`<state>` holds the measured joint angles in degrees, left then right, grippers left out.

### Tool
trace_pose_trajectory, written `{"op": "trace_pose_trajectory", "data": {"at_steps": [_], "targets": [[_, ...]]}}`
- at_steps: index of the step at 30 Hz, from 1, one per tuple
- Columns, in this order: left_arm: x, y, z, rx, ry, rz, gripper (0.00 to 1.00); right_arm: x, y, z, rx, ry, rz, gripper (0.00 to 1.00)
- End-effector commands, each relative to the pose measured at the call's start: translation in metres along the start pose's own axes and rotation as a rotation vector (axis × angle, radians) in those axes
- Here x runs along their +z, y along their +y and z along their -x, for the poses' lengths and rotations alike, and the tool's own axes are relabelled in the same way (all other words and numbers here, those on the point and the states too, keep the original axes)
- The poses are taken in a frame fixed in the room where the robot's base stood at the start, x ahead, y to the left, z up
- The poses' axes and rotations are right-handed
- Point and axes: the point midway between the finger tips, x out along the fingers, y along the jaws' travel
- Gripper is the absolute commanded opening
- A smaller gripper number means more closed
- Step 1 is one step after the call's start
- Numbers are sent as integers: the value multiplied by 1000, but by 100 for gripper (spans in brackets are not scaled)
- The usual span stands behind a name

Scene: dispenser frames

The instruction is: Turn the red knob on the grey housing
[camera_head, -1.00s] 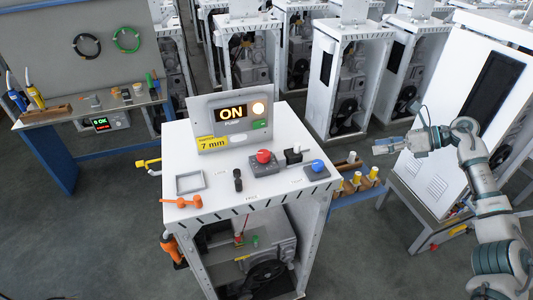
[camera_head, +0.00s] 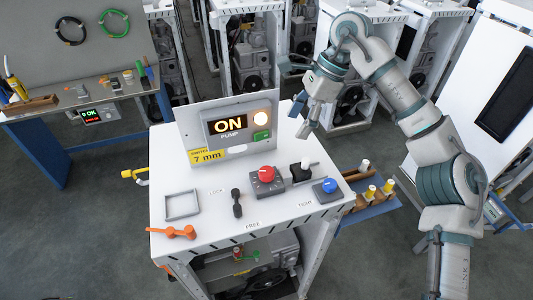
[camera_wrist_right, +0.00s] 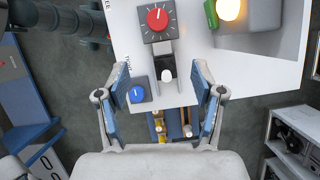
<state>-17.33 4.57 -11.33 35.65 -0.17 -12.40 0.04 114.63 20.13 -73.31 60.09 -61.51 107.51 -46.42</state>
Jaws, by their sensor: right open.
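The red knob (camera_head: 267,174) sits on a dark grey housing (camera_head: 268,189) on the white cabinet top (camera_head: 215,222). In the right wrist view the red knob (camera_wrist_right: 157,18) is at the top, with a white pointer line and dial ticks around it on its housing (camera_wrist_right: 158,37). My right gripper (camera_head: 304,117) is above the right back part of the cabinet top, up and right of the knob and apart from it. In the right wrist view its blue-padded fingers (camera_wrist_right: 159,98) are spread wide with nothing held between them. My left gripper is not in view.
A black switch with a white tip (camera_head: 300,170) and a blue knob (camera_head: 329,186) stand right of the red knob. A black lever (camera_head: 237,203) stands left. The pump panel (camera_head: 231,127) reading ON rises behind. An orange handle (camera_head: 172,232) lies at the front left.

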Motion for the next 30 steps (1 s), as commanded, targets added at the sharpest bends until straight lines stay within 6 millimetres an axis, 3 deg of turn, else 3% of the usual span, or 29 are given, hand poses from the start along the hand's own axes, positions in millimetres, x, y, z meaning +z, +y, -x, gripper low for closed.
{"op": "trace_pose_trajectory", "data": {"at_steps": [3,8,21,30], "targets": [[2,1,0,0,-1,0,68,9,3,-7,6,10,19,68],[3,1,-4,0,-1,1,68,8,4,-27,8,10,19,68],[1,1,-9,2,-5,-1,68,7,1,-130,11,8,16,68],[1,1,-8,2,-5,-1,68,7,2,-173,9,7,15,68]]}}
